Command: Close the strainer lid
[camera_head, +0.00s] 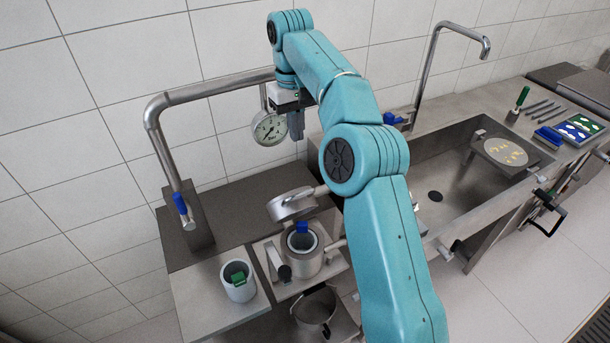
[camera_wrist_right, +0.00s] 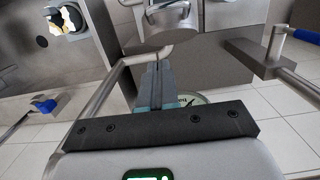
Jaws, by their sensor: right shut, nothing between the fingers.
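The strainer (camera_head: 306,262) is a round metal pot on the counter with a blue piece inside its opening. Its lid (camera_head: 292,204) is a round metal disc, raised and tilted open above the back of the pot. In the right wrist view, a round metal part that looks like the lid (camera_wrist_right: 167,17) shows at the top, beyond the fingertips. My right gripper (camera_head: 298,132) is shut and empty, fingers pointing down, above and behind the lid and apart from it. Its fingers also show in the right wrist view (camera_wrist_right: 157,84). My left gripper is not in view.
A pressure gauge (camera_head: 269,128) is close beside my right gripper. A bent pipe (camera_head: 205,92) with a blue handle stands at left. A white cup (camera_head: 239,284) with a green item is left of the strainer. A sink (camera_head: 470,172) lies right, partly behind my arm.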

